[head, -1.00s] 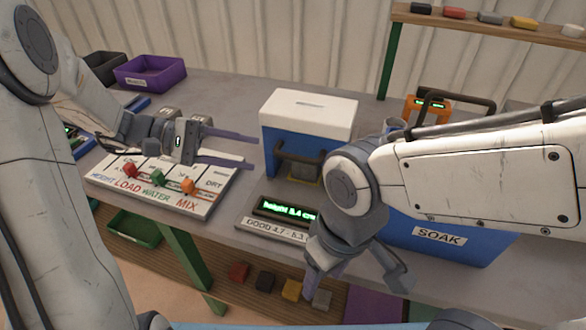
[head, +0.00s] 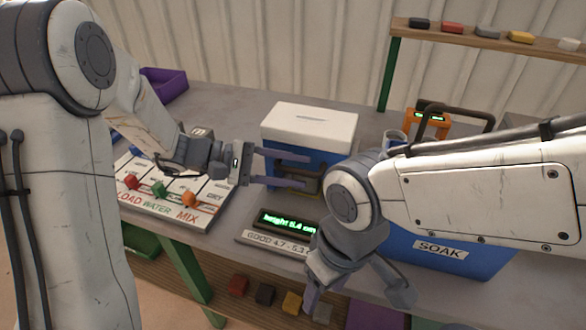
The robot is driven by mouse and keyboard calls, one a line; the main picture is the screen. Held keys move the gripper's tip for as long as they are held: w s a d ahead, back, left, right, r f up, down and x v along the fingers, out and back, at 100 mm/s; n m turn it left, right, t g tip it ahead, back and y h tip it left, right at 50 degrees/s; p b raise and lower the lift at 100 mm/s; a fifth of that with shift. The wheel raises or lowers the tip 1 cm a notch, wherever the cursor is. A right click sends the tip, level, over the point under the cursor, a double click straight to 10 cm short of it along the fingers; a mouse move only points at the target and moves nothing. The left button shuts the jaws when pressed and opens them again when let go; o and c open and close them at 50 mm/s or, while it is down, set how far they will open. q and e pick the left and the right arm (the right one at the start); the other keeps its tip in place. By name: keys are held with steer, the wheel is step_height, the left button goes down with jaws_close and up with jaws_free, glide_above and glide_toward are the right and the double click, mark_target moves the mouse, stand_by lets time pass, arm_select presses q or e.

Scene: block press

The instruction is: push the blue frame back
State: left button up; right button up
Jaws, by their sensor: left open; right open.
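A blue box-like body (head: 308,154) with a white slotted lid (head: 309,125) stands mid-table. A dark handle and a small tan piece show low on its front, partly behind my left gripper. I cannot tell whether this body is the blue frame; another blue thing (head: 130,147) at the left is mostly hidden by my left arm. My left gripper (head: 285,170) is open, with its fingers pointing right across the front of the blue body; contact cannot be told. My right gripper (head: 356,290) is open and points down near the table's front edge.
A display (head: 285,222) reading about 5.4 and labelled GOOD 4.7 - 5.3 lies in front. A board (head: 170,212) with coloured knobs is left of it. A blue SOAK bin (head: 470,258) is at right, partly behind my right arm. A purple tray (head: 165,88) stands at back left.

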arm_select(q)
steer(key=shift+c, duration=0.4)
jaws_close()
stand_by(0.9)
